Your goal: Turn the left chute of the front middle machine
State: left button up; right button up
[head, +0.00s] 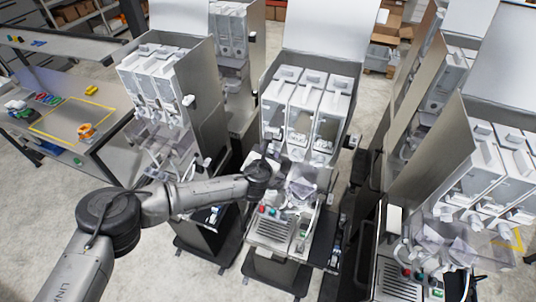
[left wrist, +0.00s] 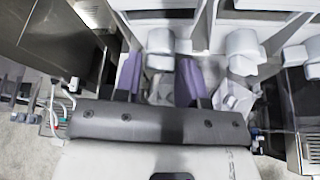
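The front middle machine (head: 303,95) has three white canisters side by side, each with a white chute below. In the left wrist view, the left chute (left wrist: 160,46) is the leftmost white spout, straight ahead of my left gripper. My left gripper (head: 274,163) is at the front of this machine, below its left canister. In the wrist view the two purple-faced fingers (left wrist: 159,82) are apart, one on each side of the left chute's lower part. I cannot tell whether they touch it. In the head view the gripper and arm hide most of this chute. My right gripper is not in view.
The middle chute (left wrist: 243,44) and right chute (left wrist: 295,56) stand close to the right of my gripper. Clear plastic parts and a button panel (head: 272,218) lie below. Another machine (head: 160,85) stands to the left and one to the right (head: 495,165).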

pick_arm(q)
jog(key=c, duration=0.5)
jog(key=shift+a+n+g+h, duration=0.2)
jog(key=shift+n+g+h, duration=0.2)
jog(key=shift+n+h, duration=0.55)
jog(key=shift+w+a+n+h, duration=0.1)
jog(key=shift+n+h, duration=0.55)
jog(key=shift+n, duration=0.7)
jog(key=o, duration=0.9)
